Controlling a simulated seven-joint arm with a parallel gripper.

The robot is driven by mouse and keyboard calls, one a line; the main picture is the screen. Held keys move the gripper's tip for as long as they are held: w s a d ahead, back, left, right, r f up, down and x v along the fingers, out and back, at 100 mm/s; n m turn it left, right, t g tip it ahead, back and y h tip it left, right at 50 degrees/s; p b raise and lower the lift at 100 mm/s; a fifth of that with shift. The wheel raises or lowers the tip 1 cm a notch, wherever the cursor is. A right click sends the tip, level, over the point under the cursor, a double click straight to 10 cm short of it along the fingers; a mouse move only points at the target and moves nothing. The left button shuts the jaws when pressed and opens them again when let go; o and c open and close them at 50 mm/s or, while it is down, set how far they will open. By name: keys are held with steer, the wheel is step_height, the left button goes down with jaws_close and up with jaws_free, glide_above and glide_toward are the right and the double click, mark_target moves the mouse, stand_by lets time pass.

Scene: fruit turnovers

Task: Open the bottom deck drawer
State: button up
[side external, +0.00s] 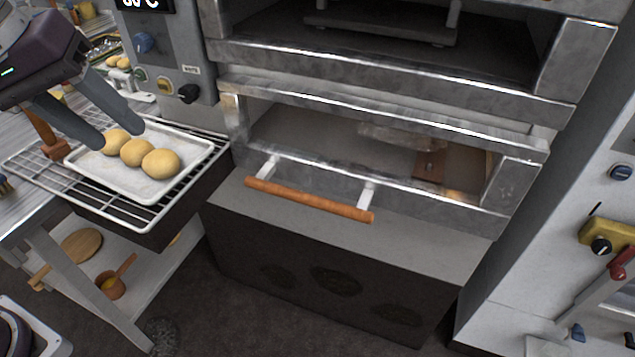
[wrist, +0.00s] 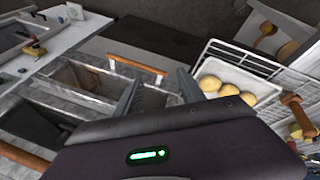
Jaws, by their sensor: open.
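The bottom deck (side external: 400,197) of the metal oven shows a dim interior behind a low front edge. Its orange-brown wooden handle (side external: 308,200) sits on two pale brackets along that front. The handle also shows in the wrist view (wrist: 137,66), just beyond the fingertips in the picture. My gripper (side external: 117,135) is open and empty. In the side view it is at the upper left, over the tray of buns and well left of the handle. Nothing touches the handle. I cannot tell how far the drawer is pulled out.
Three round buns (side external: 138,153) sit on a white tray (side external: 150,193) on a wire rack (side external: 45,163), left of the oven. A higher deck (side external: 400,75) is above. A control panel (side external: 170,60) stands between rack and decks. Open space lies before the handle, above the dark base (side external: 325,265).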

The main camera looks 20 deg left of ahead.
steer(key=w+d+f+n+g, duration=0.1)
steer(key=w+d+f+n, duration=0.15)
steer(key=w, duration=0.45)
steer(key=w+d+f+n, duration=0.2)
steer(key=w+f+n, duration=0.1)
steer(key=w, duration=0.3)
steer(key=n+g+y, duration=0.1)
steer(key=n+y, duration=0.1)
steer(key=n, duration=0.5)
glide_above(304, 195)
steer(key=s, duration=0.2)
step_height(304, 195, down, 18)
steer(key=f, duration=0.2)
steer(key=w+f, duration=0.1)
steer(key=f, duration=0.2)
steer(key=w+f, duration=0.1)
steer(key=f, duration=0.1)
steer(key=shift+f, duration=0.15)
jaws_close()
